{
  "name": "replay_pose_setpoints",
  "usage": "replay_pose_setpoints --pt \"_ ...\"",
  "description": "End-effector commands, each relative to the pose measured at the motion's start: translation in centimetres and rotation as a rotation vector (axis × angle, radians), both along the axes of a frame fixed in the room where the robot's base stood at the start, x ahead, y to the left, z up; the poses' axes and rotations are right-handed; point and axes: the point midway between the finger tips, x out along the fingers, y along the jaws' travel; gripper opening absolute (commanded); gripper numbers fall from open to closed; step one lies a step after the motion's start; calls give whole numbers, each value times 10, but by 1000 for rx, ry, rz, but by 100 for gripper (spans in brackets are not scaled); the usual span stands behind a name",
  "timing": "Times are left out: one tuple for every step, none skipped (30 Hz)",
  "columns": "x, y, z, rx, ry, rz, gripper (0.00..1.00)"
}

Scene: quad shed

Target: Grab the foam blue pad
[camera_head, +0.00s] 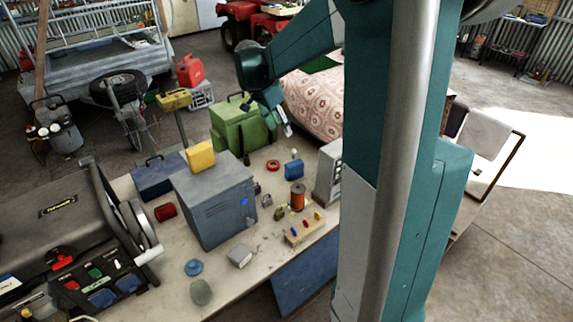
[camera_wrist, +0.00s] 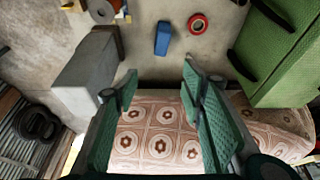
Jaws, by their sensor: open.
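A small blue block (camera_wrist: 162,38), which looks like the foam blue pad, lies on the workbench (camera_wrist: 140,65) in the wrist view. It sits left of a red ring (camera_wrist: 198,24). In the head view the blue block (camera_head: 293,168) is near the bench's far edge, right of the red ring (camera_head: 273,165). My gripper (camera_wrist: 159,72) is open and empty, its green fingers apart. The block appears beyond the fingertips, roughly in line with the gap between them. In the head view my gripper (camera_head: 284,122) is above and behind the block, apart from it.
A green box (camera_head: 238,125) stands left of my gripper. A grey-white cabinet (camera_head: 328,170) stands right of the block. An orange spool (camera_head: 297,197) and a pegged wooden board (camera_head: 305,228) are in front. A patterned cloth-covered seat (camera_head: 312,100) is behind the bench.

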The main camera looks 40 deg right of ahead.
Motion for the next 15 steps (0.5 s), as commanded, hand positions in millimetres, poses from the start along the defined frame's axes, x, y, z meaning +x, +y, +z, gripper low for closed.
replay_pose_setpoints --pt "4 -8 -2 -3 3 -27 40" --pt "5 -11 -4 -4 3 -43 40" --pt "7 -16 -6 -7 4 -62 40" --pt "8 -19 -8 -8 4 -77 40" --pt "9 -23 -9 -10 5 -90 40" --pt "10 -27 -12 -12 6 -108 40" --pt "11 -30 -13 -14 7 -121 40" --pt "12 -33 -15 -16 7 -133 40" --pt "13 -37 -17 -18 9 -149 40" --pt "14 -40 -18 -20 8 -161 40" --pt "15 -43 -20 -22 8 -172 40" --pt "15 -43 -28 -22 9 -176 40" --pt "15 -43 -35 -22 9 -174 40" --pt "15 -42 -41 -22 9 -174 40" --pt "14 -42 -50 -22 9 -173 40"
